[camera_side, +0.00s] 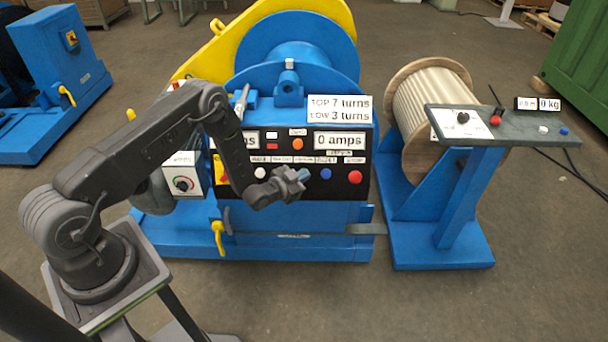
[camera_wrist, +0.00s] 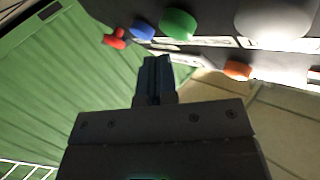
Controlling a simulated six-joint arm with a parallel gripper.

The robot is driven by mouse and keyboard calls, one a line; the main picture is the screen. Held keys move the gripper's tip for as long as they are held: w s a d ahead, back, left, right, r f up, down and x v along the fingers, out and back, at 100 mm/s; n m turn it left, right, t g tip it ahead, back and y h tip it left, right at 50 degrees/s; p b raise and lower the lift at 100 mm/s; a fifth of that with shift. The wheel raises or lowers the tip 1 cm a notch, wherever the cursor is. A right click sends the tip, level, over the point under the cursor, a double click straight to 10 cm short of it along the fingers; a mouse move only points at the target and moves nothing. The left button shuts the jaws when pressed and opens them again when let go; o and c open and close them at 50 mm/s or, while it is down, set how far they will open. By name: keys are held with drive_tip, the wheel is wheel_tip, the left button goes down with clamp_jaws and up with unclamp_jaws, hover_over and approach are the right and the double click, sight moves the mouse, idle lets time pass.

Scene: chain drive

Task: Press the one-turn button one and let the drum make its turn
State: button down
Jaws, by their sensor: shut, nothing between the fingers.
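The blue drum (camera_side: 300,58) stands behind the control panel (camera_side: 340,190). The panel's lower row has a white button (camera_side: 260,173), a blue button (camera_side: 326,174) and a red button (camera_side: 355,177). The wrist view shows a green button (camera_wrist: 178,24) between the white and blue ones; my gripper largely hides that area in the side view. The labels are too small to tell which is the one-turn button. My gripper (camera_side: 300,183) is shut and empty, in front of the lower row. Its fingertips (camera_wrist: 157,62) look apart from the buttons in the wrist view.
A sign (camera_side: 340,109) reads TOP 7 turns, LOW 3 turns. A display (camera_side: 340,139) reads 0 amps; another is partly hidden by my arm. An orange button (camera_side: 297,144) sits above the row. A rope reel (camera_side: 430,95) and a side console (camera_side: 505,125) stand at right.

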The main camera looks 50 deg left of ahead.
drive_tip(key=shift+w+a+f, duration=0.1)
drive_tip(key=shift+w+a+f, duration=0.15)
drive_tip(key=shift+w+a, duration=0.05)
